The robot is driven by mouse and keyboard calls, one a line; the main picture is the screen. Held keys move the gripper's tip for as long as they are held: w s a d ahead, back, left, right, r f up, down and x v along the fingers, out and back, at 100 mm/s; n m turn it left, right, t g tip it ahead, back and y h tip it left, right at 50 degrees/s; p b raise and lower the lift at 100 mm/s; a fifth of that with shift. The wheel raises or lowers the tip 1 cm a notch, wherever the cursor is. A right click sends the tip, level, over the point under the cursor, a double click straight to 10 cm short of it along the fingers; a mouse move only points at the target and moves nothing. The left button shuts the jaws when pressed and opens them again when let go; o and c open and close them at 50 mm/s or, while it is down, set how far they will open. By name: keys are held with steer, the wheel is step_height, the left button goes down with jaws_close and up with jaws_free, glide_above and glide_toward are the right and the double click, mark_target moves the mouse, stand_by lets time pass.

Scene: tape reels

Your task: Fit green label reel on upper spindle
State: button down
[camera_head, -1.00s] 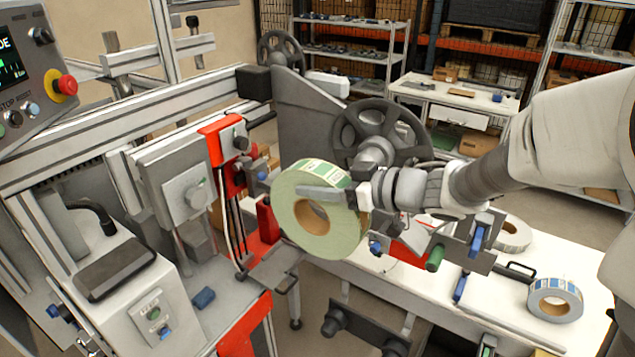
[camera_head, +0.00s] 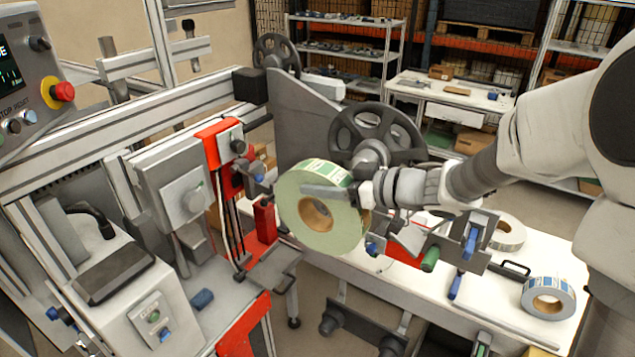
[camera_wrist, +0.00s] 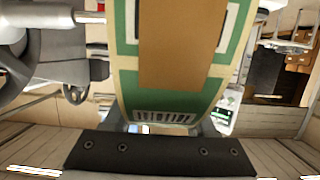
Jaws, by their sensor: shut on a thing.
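The green label reel (camera_head: 296,215) is a pale green-sided roll with a brown core and green-and-white labels on its rim. My gripper (camera_head: 330,195) is shut on it and holds it upright in the air, left of and below the dark spoked wheel (camera_head: 349,128) of the upper spindle (camera_head: 371,154). In the wrist view the reel (camera_wrist: 125,75) fills the middle above my gripper (camera_wrist: 160,125), its labels facing the camera. The spindle's grey shaft (camera_wrist: 75,70) shows at left there, beside the reel. The reel's core does not appear to be on the shaft.
The red and grey label head (camera_head: 222,150) stands left of the reel. A blue label reel (camera_head: 540,304) and a white reel (camera_head: 513,238) lie on the white table (camera_head: 490,312) at right. A grey plate (camera_head: 285,90) stands behind the reel.

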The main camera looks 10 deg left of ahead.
mark_target(366, 154)
steer(key=shift+w+d+r+p, duration=0.15)
steer(key=shift+w+d+p, duration=0.15)
steer(key=shift+w, duration=0.3)
steer(key=shift+w+d+r+p, duration=0.15)
steer(key=shift+w+p, duration=0.2)
steer(key=shift+w, duration=0.25)
steer(key=shift+w+d+f, duration=0.1)
steer(key=shift+w+d, duration=0.35)
steer(key=shift+w, duration=0.7)
steer(key=shift+w+d+r, duration=0.1)
steer(key=shift+w+d, duration=0.4)
steer(key=shift+w, duration=0.65)
steer(key=shift+w+d+f, duration=0.1)
steer(key=shift+w+d, duration=0.35)
steer(key=shift+w, duration=0.7)
steer(key=shift+w+d, duration=0.3)
steer(key=shift+w, duration=0.45)
steer(key=shift+w+d, duration=0.35)
steer(key=shift+w, duration=0.45)
steer(key=shift+w+d, duration=0.3)
steer(key=shift+w, duration=0.45)
steer(key=shift+w+d, duration=0.35)
steer(key=shift+w, duration=0.55)
steer(key=shift+w+d, duration=0.35)
steer(key=shift+w, duration=0.5)
steer(key=shift+w, duration=0.2)
steer(key=shift+w+d, duration=0.2)
steer(key=shift+w, duration=0.05)
